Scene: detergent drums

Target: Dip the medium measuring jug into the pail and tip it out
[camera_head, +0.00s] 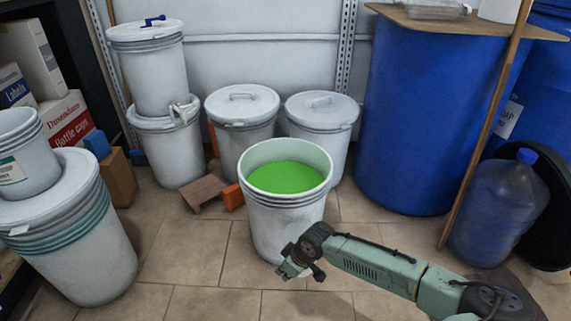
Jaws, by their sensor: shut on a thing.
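The open white pail (285,215) stands on the tiled floor near the middle, filled with bright green liquid (286,178) to a little below its rim. My gripper (287,273) is in front of the pail's lower right side in the picture, outside its mouth and pointing left. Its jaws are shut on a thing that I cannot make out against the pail. Whether the gripper touches the pail, I cannot tell. I cannot pick out the medium measuring jug in this view.
Lidded white pails (243,125) stand behind and at the left (85,255). A brown block (204,193) and an orange block (233,197) lie beside the open pail. A blue drum (420,115), a leaning pole (483,130) and a water bottle (500,205) stand at the right.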

